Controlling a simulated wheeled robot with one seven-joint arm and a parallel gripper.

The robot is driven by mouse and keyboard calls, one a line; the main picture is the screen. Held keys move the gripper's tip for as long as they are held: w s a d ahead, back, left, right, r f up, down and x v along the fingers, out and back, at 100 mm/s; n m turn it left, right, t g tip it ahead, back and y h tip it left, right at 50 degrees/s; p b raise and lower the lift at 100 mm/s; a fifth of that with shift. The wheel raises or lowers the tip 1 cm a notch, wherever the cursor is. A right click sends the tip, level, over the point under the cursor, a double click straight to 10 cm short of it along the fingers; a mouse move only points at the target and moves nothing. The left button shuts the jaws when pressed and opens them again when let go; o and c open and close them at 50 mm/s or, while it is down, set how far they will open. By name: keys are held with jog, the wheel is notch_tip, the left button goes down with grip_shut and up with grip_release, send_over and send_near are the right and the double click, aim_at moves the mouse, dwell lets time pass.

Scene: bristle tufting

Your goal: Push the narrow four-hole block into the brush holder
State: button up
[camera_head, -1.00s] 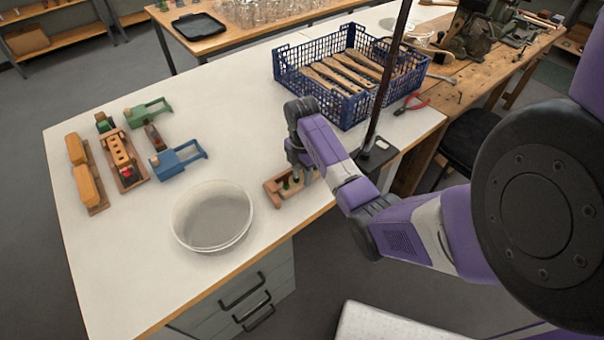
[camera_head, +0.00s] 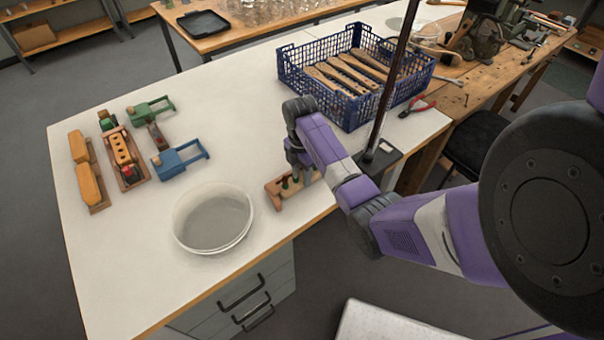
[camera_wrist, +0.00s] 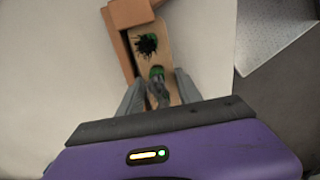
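The brush holder (camera_head: 276,197) is a reddish-brown wooden frame near the table's front edge. In the wrist view its corner (camera_wrist: 127,13) borders a pale wooden block (camera_wrist: 150,22), which looks like the narrow block. A black bristle tuft and green-rimmed holes show on the block; the full row of holes is hidden. My gripper (camera_head: 294,172) points down at the holder. In the wrist view its grey fingers (camera_wrist: 159,92) are apart, one on each side of the block's near end. Whether they touch it, and how deep the block sits, I cannot tell.
A white round tub (camera_head: 212,220) stands left of the holder. A blue crate (camera_head: 352,112) of wooden handles is behind, beside a dark upright post (camera_head: 386,95). Wooden trays, a several-hole block (camera_head: 122,149) and green and blue fixtures (camera_head: 178,163) are at left.

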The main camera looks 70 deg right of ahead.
aim_at(300, 176)
jog(key=r, duration=0.6)
jog(key=shift+w+d+r, duration=0.15)
jog(key=shift+w+r, duration=0.15)
jog(key=shift+r, duration=0.05)
jog(key=shift+s+r, duration=0.15)
jog(key=shift+r, duration=0.45)
jog(key=shift+s, duration=0.1)
